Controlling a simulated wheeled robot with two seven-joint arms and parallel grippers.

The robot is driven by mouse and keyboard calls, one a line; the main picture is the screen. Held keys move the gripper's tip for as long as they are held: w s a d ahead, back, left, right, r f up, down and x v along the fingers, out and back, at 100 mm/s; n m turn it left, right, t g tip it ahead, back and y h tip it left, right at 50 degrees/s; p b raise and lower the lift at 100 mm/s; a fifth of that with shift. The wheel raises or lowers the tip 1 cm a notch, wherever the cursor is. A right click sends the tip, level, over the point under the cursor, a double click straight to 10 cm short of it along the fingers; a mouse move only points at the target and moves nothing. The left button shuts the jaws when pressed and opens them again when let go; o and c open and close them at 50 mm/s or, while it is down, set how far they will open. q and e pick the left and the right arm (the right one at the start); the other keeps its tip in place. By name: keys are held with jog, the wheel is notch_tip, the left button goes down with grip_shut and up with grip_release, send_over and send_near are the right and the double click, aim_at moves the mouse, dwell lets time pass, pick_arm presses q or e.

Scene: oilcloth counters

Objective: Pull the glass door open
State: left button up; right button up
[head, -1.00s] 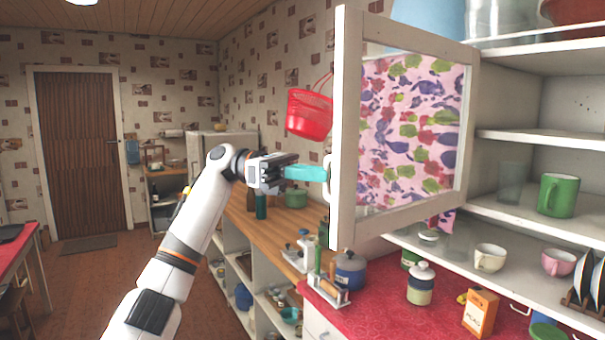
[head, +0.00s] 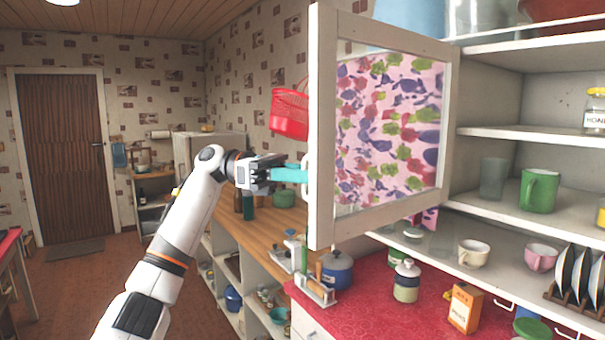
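The glass door (head: 320,130) of the wall cupboard stands swung wide open, with a pale frame around a pane that shows a pink flowered pattern. Its white upright handle (head: 304,178) is on the left side of the frame. My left gripper (head: 296,175) comes in from the left with its teal fingers at the handle, and they look shut on it. The fingers overlap from this side, so the gap between them is hidden. My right gripper is not in view.
Open shelves (head: 510,208) on the right hold a green mug (head: 539,190), cups and plates. Below, the red counter (head: 375,313) carries a blue pot (head: 337,270), a lidded jar (head: 406,282) and an orange box (head: 464,308). A red basket (head: 289,115) hangs behind the door.

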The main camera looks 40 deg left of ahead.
pick_arm(q)
jog(key=v, duration=1.2)
jog(key=shift+b, duration=0.45)
